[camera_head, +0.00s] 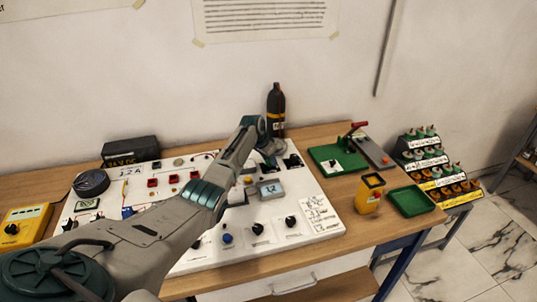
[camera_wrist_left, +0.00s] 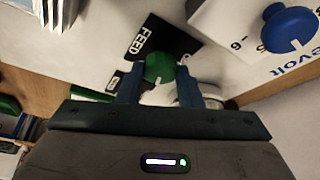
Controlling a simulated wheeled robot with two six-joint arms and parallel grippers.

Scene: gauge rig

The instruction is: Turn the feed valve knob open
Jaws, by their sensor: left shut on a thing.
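In the left wrist view, the feed valve knob (camera_wrist_left: 159,68) is green and round and sits beside a black label reading FEED (camera_wrist_left: 144,41). My left gripper (camera_wrist_left: 160,80) has its two dark fingers on either side of the knob and is shut on it. In the head view, my left arm reaches across the white panel (camera_head: 180,262) to its back right part, where my left gripper (camera_head: 270,152) is low over the panel. My right gripper is not in view.
A black bottle (camera_head: 276,108) stands just behind my left gripper. A blue knob (camera_wrist_left: 287,28) is nearby in the wrist view. A grey box (camera_head: 270,190) is on the panel. A green board (camera_head: 338,158), yellow container (camera_head: 370,195) and green tray (camera_head: 412,201) are to the right.

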